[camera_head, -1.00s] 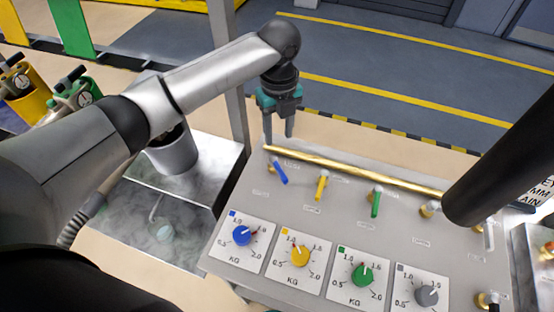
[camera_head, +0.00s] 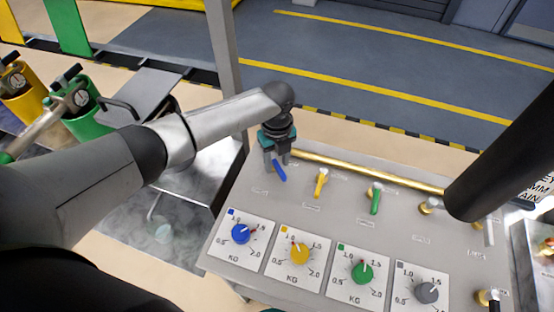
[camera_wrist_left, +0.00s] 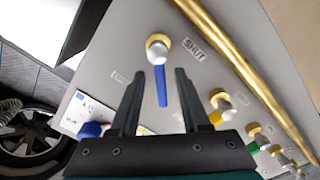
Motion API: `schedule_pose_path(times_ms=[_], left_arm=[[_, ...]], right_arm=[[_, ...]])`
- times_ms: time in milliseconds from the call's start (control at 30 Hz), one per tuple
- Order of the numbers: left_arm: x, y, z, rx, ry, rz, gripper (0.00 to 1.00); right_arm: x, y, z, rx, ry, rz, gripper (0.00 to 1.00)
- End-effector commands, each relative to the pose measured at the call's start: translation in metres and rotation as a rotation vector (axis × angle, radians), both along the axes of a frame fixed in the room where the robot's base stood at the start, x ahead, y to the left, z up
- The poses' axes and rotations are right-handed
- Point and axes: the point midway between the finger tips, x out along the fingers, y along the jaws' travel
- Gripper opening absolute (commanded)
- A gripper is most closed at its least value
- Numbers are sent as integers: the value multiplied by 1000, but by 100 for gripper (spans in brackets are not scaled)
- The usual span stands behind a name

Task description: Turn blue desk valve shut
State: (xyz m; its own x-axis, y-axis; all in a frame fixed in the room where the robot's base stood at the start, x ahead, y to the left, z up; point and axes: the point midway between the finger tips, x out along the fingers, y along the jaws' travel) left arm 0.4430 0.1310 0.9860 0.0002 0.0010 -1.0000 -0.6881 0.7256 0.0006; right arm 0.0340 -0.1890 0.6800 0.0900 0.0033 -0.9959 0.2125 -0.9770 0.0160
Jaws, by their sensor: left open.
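The blue desk valve has a blue lever (camera_head: 279,171) on a brass fitting at the upper left of the grey desk panel (camera_head: 340,230). My left gripper (camera_head: 275,168) is just above and behind it in the head view. In the left wrist view the blue lever (camera_wrist_left: 161,86) lies between the two open fingers of the left gripper (camera_wrist_left: 160,95), apart from both. A label reading SHUT (camera_wrist_left: 195,49) is beside the valve's pivot. The lower end of the lever points toward the palm. My right gripper does not show.
Yellow (camera_head: 320,185) and green (camera_head: 375,201) levers stand in the same row to the right. A brass pipe (camera_head: 370,173) runs behind them. Blue (camera_head: 241,234), yellow and other dials sit in front. A dark cylinder is at the right.

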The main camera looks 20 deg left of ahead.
Motion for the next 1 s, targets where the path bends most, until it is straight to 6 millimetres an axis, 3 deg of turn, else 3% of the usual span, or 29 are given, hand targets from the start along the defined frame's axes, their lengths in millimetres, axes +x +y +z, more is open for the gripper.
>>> schedule_pose_path(times_ms=[67,433,1000], left_arm=[[0,0,0,0,0,0,43],[0,0,1,-1,-1,0,1],[0,0,1,0,0,1,0]], right_arm=[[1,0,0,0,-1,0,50],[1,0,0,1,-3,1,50],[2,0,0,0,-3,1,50]])
